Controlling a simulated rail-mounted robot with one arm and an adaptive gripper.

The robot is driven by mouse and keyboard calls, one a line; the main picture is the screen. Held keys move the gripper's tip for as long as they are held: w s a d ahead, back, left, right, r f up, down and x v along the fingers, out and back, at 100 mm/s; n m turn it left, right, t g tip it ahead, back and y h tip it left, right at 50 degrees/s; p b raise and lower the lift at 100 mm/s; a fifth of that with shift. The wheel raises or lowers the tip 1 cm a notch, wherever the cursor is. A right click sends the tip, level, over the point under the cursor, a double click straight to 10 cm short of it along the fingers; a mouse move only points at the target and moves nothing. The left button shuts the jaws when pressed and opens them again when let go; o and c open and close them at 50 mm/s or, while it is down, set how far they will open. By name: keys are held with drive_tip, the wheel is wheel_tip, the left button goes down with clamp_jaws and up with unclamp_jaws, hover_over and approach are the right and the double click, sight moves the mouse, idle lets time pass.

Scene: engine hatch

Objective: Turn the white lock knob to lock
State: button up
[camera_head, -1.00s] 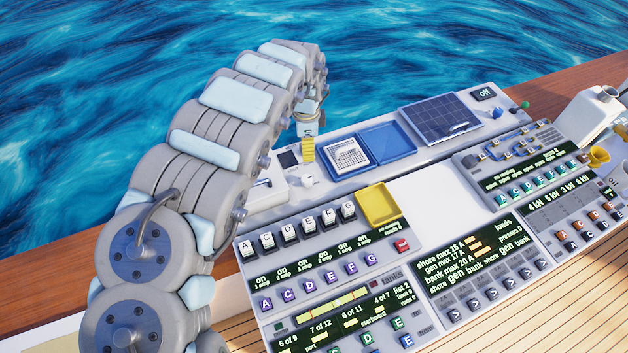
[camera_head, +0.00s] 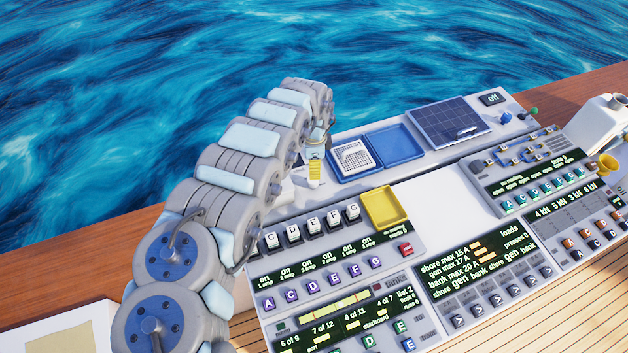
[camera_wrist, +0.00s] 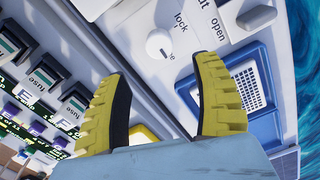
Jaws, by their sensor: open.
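The white lock knob (camera_wrist: 158,43) is a small round knob on a pale panel in the wrist view, beside the printed word "lock". A second word by it is mostly hidden.
A blue tray (camera_head: 401,148) with a white grid piece (camera_head: 354,157) beside it lies right of my gripper. A solar panel (camera_head: 449,123) is farther right. A yellow tray (camera_head: 386,207) and fuse switches (camera_head: 313,227) are in front. The word "open" (camera_wrist: 212,33) is on the panel.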

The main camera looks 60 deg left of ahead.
sight(313, 183)
drive_tip(key=shift+w+f, duration=0.1)
drive_tip(key=shift+f, duration=2.6)
drive_tip(key=shift+f+b, duration=0.85)
drive_tip(key=shift+f, duration=0.95)
clamp_jaws()
